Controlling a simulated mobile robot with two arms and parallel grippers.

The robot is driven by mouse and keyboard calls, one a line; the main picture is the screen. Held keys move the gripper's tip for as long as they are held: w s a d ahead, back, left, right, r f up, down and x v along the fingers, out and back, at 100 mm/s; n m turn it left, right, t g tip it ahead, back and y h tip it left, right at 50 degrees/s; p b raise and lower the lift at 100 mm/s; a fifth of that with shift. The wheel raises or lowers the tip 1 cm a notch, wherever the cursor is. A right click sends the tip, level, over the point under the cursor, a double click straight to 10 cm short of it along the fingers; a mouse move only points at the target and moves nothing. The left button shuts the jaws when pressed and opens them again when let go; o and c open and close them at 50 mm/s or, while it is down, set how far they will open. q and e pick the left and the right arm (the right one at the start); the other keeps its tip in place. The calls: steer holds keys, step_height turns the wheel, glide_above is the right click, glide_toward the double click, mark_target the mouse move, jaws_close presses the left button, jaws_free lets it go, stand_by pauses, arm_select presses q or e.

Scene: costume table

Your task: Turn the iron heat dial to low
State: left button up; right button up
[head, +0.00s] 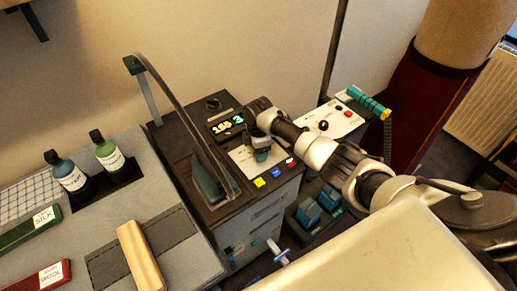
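A dark control unit (172,140) stands at the centre, with a lit display (227,125) that seems to read 165 and 3. My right gripper (262,154) points down at the pale panel (240,160) on this unit. The gripper covers part of the panel, and any dial under it is hidden. I cannot tell whether its fingers are open or shut, or touching anything. A black knob (323,125) sits on a separate white panel (340,118) to the right. I cannot read which knob is the iron heat dial. My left gripper is not in view.
Yellow (260,182), blue and red buttons line the unit's front edge. A curved dark arm (185,115) arches over its left side. A teal handle (369,102) lies at the right panel. Two bottles (67,174) (109,152) stand left, near a wooden block (140,258).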

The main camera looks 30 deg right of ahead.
steer(key=shift+r, duration=0.1)
step_height(320, 180, up, 11)
steer(key=b, duration=0.1)
steer(key=shift+f, duration=0.2)
stand_by(0.6)
